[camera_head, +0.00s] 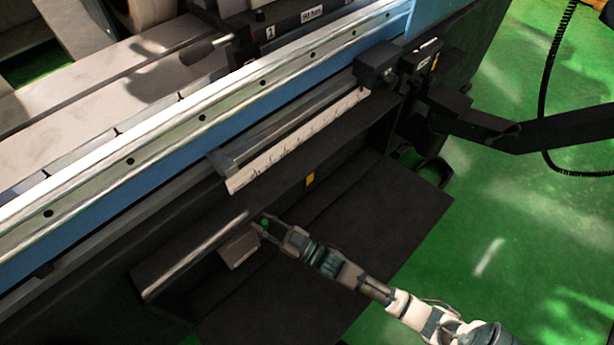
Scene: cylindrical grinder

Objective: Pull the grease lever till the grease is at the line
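My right gripper (268,227) reaches in from the lower right to the dark lower front of the grinder. It is at the upper right end of a long pale metal edge or rod (195,255) and next to a small grey box (239,249). A small green spot (265,221) shows at its fingertips. The fingers are too small and dark to tell if they are open or shut, or if they touch anything. I cannot clearly make out the grease lever, the grease or its line. My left gripper is not in view.
A blue grinder bed with a pale rail (195,116) runs diagonally above my gripper. A white ruled scale (300,140) lies below it. A black-handled lever (198,49) is at the top. A dark jointed arm (560,130) juts out right. Green floor (500,240) is open at right.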

